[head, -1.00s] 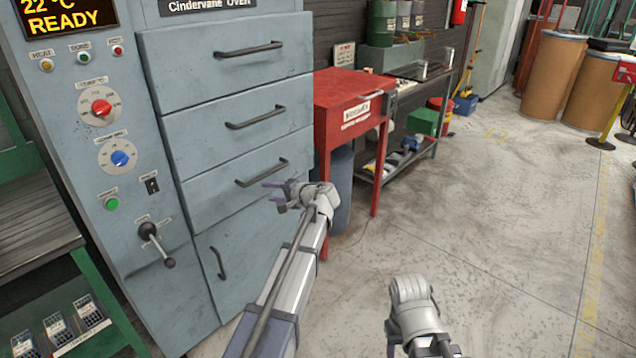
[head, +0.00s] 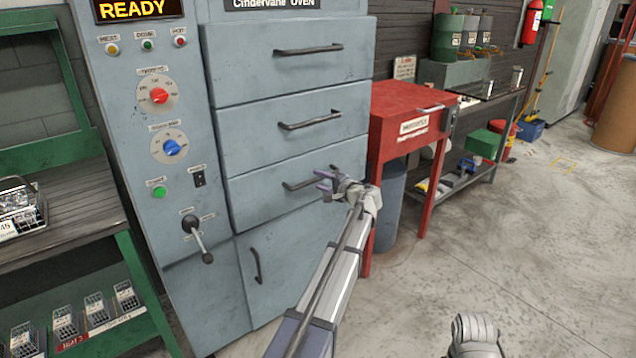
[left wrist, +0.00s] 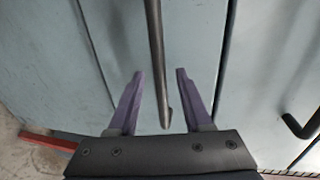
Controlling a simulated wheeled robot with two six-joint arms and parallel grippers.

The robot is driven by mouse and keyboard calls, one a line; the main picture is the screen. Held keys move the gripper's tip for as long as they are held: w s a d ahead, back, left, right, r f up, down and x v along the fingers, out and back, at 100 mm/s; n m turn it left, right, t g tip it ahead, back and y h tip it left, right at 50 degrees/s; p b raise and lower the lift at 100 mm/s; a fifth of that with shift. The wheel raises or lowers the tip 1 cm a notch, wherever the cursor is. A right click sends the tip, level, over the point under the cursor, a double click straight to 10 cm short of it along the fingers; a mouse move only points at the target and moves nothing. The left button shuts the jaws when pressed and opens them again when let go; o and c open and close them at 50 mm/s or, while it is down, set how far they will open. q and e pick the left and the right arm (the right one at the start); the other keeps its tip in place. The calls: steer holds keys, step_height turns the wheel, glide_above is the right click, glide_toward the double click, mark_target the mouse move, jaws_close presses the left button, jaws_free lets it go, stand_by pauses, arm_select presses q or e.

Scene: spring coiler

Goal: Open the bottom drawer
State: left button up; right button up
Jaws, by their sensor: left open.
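The grey oven's bottom drawer (head: 255,203) is the lowest of three stacked drawers and looks shut. Its dark bar handle (head: 298,185) runs across its front. My left gripper (head: 322,181) is open at the right part of this handle, with its purple fingers hiding some of it. In the left wrist view, the handle (left wrist: 154,40) passes between the two spread fingers of the gripper (left wrist: 160,76), with a gap on each side. Whether the fingers reach around the bar in depth is hard to tell.
The middle drawer handle (head: 310,119) is above, and a door with an upright handle (head: 257,266) is below. A red table (head: 395,104) and a grey bin (head: 389,205) stand close to the right of my left arm. The floor (head: 500,240) to the right is clear.

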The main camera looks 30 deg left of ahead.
arm_select(q)
steer(key=shift+x, duration=1)
jaws_close()
stand_by(0.7)
